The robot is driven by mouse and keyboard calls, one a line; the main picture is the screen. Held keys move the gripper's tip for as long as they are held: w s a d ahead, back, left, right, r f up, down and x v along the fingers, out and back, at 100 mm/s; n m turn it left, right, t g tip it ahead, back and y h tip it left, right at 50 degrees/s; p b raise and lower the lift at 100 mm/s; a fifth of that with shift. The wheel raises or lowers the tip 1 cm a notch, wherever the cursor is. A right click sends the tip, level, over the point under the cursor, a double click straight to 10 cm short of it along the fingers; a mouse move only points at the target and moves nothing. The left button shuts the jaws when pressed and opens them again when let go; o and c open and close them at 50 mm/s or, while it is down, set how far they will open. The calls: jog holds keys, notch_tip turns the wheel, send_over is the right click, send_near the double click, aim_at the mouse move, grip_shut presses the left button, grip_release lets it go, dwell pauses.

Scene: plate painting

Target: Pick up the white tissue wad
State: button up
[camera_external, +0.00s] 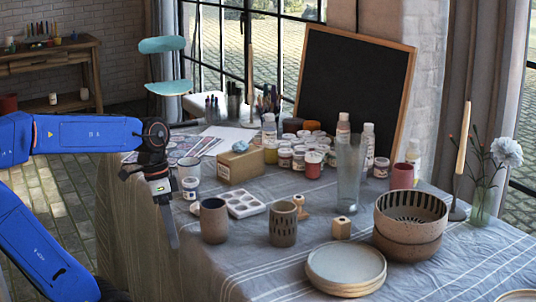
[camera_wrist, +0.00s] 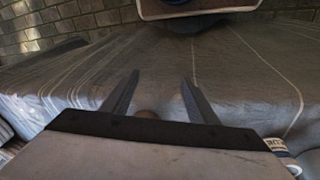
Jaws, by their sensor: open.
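I cannot make out a white tissue wad in either view. My gripper (camera_external: 173,240) points down beside the left edge of the cloth-covered table (camera_external: 338,281) in the external view, left of the speckled cups. In the wrist view my gripper (camera_wrist: 160,77) is open, with two dark fingers apart and nothing between their tips. A small brownish rounded thing (camera_wrist: 147,114) shows partly behind the gripper body; I cannot tell what it is.
Bare cloth lies in front.

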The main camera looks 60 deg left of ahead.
jog(key=w+a+r+m+h, duration=0.2)
jog(key=a, duration=0.1)
jog(key=w+a+r+m+h, duration=0.2)
jog(key=w+a, duration=0.1)
jog(key=a, duration=0.1)
jog(key=w+a+r+m+h, duration=0.2)
jog(key=a+r, duration=0.1)
jog(key=shift+w+a+m+g, duration=0.25)
jog(key=shift+a+m+g, duration=0.05)
jog(key=shift+m+g, duration=0.1)
jog(key=w+a+r+m+t+h, duration=0.1)
jog(key=w+a+r+m+h, duration=0.15)
jog(key=a, duration=0.55)
jog(key=m+t, duration=0.1)
jog(key=m, duration=0.3)
send_near(195, 202)
jog(key=shift+w+d+f+n+h, duration=0.15)
jog(key=shift+w+d+f+h, duration=0.15)
jog(key=shift+d+f, duration=0.25)
jog(key=shift+w+d+f+n+h, duration=0.15)
jog(key=shift+w+d+f, duration=0.2)
jog(key=shift+d, duration=0.3)
jog(key=shift+s+f+x, duration=0.1)
jog(key=shift+x, duration=1.4)
jog(key=shift+s+f+x, duration=0.1)
jog(key=shift+f+x, duration=0.05)
jog(key=shift+x, duration=1.35)
jog(key=shift+a, duration=0.1)
jog(key=c, duration=1.2)
jog(key=shift+f, duration=0.1)
